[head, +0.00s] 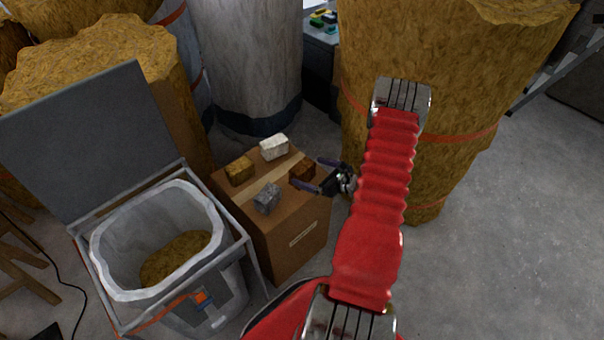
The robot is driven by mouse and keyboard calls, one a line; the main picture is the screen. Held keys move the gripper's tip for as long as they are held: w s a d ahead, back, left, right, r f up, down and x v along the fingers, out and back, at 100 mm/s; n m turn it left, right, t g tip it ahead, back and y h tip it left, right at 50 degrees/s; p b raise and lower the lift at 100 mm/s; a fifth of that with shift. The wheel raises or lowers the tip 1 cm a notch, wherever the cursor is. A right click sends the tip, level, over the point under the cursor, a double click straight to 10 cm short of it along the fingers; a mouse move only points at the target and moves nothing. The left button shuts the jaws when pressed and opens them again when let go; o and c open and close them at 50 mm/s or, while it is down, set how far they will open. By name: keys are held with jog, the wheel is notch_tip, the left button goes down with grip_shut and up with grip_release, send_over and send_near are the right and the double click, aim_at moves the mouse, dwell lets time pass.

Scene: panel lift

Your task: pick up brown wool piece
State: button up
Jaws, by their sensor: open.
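The brown wool piece (302,169) lies on the right side of the cardboard box top (243,207). It is a small dark brown block, partly covered by my gripper in this view. My gripper (312,175) is open, with one finger on the far side of the brown piece and the other on its near side in the picture. I cannot tell whether the fingers touch it or are above it. A white piece (274,148), a yellow-brown piece (240,170) and a grey piece (267,198) lie on the same box, apart from the gripper.
An open bin with a white liner (102,250) and yellow-brown wool inside stands left of the box, its grey lid (85,140) raised. Large wool bales (430,90) stand behind and to the right. Grey floor (500,260) is clear at right.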

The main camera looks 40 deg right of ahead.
aim_at(307, 169)
jog(key=shift+w, duration=0.1)
jog(key=shift+x, duration=2.55)
jog(key=shift+d+r, duration=0.1)
jog(key=shift+d, duration=0.05)
jog(key=c, duration=1)
jog(key=shift+r, duration=0.1)
jog(key=shift+r, duration=4.9)
